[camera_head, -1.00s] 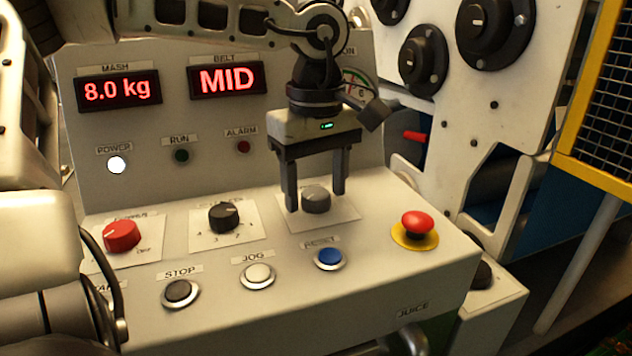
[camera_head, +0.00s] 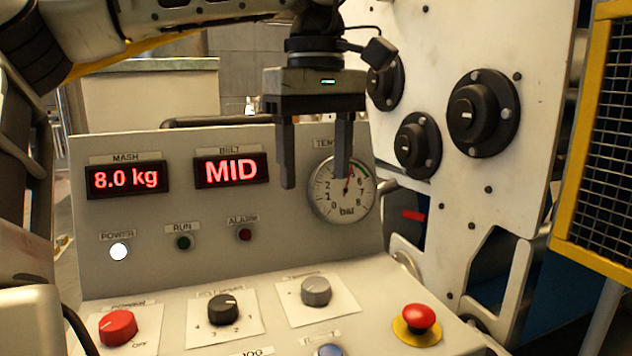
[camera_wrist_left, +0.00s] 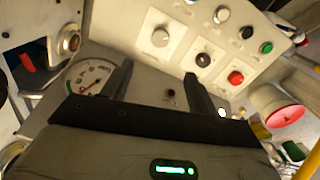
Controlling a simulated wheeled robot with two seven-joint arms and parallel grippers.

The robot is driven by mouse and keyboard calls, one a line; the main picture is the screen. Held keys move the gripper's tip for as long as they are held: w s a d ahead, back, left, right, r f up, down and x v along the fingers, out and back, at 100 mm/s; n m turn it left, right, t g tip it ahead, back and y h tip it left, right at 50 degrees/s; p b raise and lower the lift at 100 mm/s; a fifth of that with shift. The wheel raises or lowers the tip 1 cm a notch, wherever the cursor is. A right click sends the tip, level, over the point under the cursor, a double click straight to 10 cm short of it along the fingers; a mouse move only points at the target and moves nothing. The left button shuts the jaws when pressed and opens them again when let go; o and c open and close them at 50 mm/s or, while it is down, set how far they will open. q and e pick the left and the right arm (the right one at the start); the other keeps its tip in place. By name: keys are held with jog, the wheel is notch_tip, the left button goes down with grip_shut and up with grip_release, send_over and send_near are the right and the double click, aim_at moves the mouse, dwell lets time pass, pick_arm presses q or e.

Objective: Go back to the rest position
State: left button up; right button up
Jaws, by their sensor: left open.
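My left gripper (camera_head: 315,160) is open and empty in the head view. It hangs fingers-down in front of the upright panel, over the left part of the round pressure gauge (camera_head: 330,205), clear of the grey knob (camera_head: 316,291) below it. In the left wrist view my left gripper (camera_wrist_left: 160,85) shows its two fingers apart with nothing between them, and the gauge (camera_wrist_left: 88,78) lies beyond the left finger. My right gripper is not in view.
The sloped control panel holds a red knob (camera_head: 118,327), a black knob (camera_head: 223,309) and a red emergency button (camera_head: 420,318) on a yellow base. Displays read 8.0 kg (camera_head: 127,179) and MID (camera_head: 231,169). A white plate with black knobs (camera_head: 483,113) and a yellow-framed mesh guard (camera_head: 611,130) stand right.

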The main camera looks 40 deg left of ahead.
aim_at(316, 284)
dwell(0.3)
pick_arm(q)
notch_tip(316, 284, down, 16)
jog(key=shift+b, duration=0.7)
jog(key=shift+f, duration=0.2)
jog(key=shift+r+n, duration=0.15)
jog(key=shift+n, duration=0.55)
jog(key=n, duration=0.4)
jog(key=shift+b, duration=0.35)
jog(key=n, duration=0.5)
jog(key=shift+r, duration=0.1)
jog(key=n, duration=0.6)
jog(key=shift+p, duration=0.35)
jog(key=n+p, duration=0.1)
jog(key=n, duration=0.3)
